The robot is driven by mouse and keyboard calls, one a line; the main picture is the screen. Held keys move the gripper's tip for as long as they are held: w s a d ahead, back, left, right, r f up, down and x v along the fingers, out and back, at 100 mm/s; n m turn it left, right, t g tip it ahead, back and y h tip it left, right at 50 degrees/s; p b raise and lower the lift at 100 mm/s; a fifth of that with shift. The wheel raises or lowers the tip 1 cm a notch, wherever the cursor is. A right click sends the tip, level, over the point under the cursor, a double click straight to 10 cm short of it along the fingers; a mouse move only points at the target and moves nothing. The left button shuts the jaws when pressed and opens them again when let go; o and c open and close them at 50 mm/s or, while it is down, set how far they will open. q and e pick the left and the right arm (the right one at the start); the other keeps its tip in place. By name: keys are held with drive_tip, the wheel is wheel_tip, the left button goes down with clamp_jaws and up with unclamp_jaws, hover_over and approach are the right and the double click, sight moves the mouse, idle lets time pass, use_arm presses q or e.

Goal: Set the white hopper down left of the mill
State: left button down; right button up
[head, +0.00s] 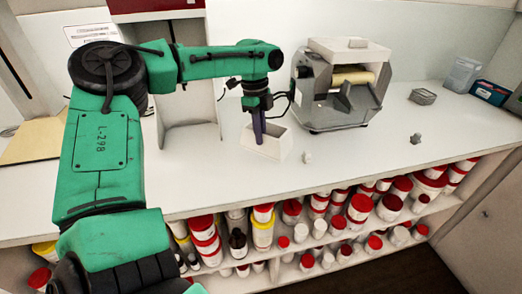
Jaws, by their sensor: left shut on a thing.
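The white hopper (272,147) is a small open-topped white box just left of the mill. My left gripper (258,133) points straight down and is shut on the hopper, with its purple fingers at the hopper's wall. The hopper's base looks to be at the counter's surface, but I cannot tell whether it touches. The mill (312,94) is a grey machine with cream rollers and a white top, standing on the counter to the right of the hopper. My right gripper is out of view.
A white counter (360,155) runs across, with free room in front. A small white piece (307,157) lies near the hopper. A grey object (415,138), a grey basket (422,97) and a clear bin (462,74) stand right. Shelves below hold several red-lidded jars (361,205).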

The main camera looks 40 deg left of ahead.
sight(261, 150)
use_arm(q)
wheel_tip(261, 150, down, 5)
drive_tip(key=shift+d+f, duration=0.1)
drive_tip(key=shift+f, duration=0.1)
drive_tip(key=c, duration=0.9)
unclamp_jaws()
drive_tip(key=shift+r, duration=0.1)
drive_tip(key=r, duration=0.4)
drive_tip(key=a+r, duration=0.1)
drive_tip(key=r, duration=0.6)
drive_tip(key=shift+s+a+r, duration=0.1)
drive_tip(key=shift+a+r, duration=0.15)
drive_tip(key=shift+r, duration=0.15)
